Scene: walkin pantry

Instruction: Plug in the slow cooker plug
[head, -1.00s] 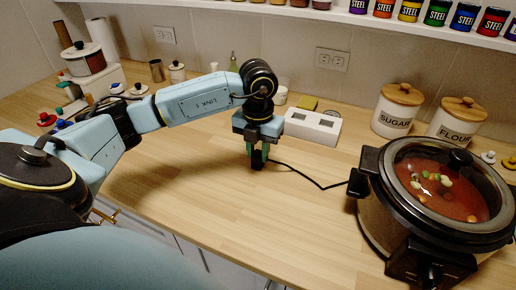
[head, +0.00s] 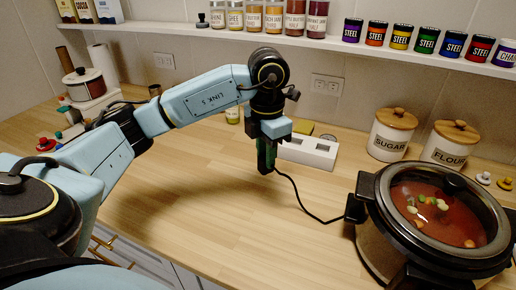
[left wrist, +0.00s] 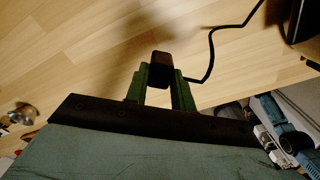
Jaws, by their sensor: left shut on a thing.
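My left gripper (head: 266,160) is shut on the slow cooker plug, a small dark block that shows clearly between the green fingers in the left wrist view (left wrist: 161,66). The plug is held above the wooden counter. Its black cord (head: 300,201) runs right to the slow cooker (head: 374,246), which holds red stew under a glass lid. A wall outlet (head: 326,85) is farther back on the wall. My right gripper is not in view.
Sugar (head: 391,135) and flour (head: 449,146) canisters stand behind the cooker. A second wall outlet (head: 163,61) is at back left. A shelf (head: 340,46) of jars and tins runs above. The counter's front middle (head: 215,220) is clear.

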